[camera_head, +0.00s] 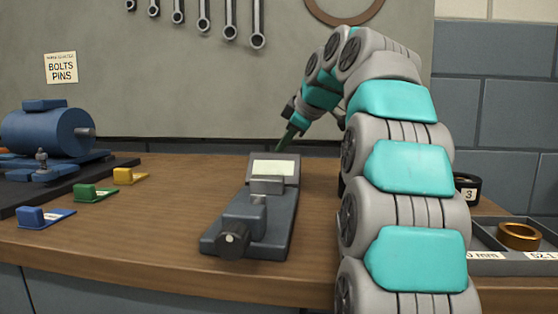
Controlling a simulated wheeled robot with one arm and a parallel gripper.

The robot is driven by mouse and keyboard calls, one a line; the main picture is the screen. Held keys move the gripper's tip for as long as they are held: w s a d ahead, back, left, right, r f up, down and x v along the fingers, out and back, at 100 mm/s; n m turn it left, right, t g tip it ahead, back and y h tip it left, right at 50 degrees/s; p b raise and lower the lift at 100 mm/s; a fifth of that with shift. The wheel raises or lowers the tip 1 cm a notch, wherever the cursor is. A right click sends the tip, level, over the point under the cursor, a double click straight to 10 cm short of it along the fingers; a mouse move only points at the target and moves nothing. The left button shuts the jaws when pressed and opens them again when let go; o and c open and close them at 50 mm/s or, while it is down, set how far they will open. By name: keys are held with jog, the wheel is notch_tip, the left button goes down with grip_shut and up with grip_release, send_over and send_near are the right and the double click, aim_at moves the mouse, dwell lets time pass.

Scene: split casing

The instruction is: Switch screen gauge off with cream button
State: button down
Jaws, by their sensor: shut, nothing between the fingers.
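The screen gauge (262,215) is a dark grey device standing on the wooden bench, with a knob at its near end. Its tilted screen (273,167) at the far end is pale, and I can make out no digits on it. I cannot pick out a cream button; it may be hidden or too small to tell. My gripper (285,143) is shut and empty, pointing down and left. In the picture its tip is just above the screen's upper right edge; I cannot tell whether it touches the gauge.
A blue motor (48,130) stands on a dark base at left. Blue (42,217), green (92,193) and yellow (128,176) blocks lie near it. A grey tray (490,262) with a copper ring (519,236) is at right. Wrenches (203,15) hang behind.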

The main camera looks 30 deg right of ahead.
notch_tip(320, 180, up, 6)
jog(key=p, duration=0.4)
jog(key=shift+p, duration=0.3)
jog(key=shift+s, duration=0.15)
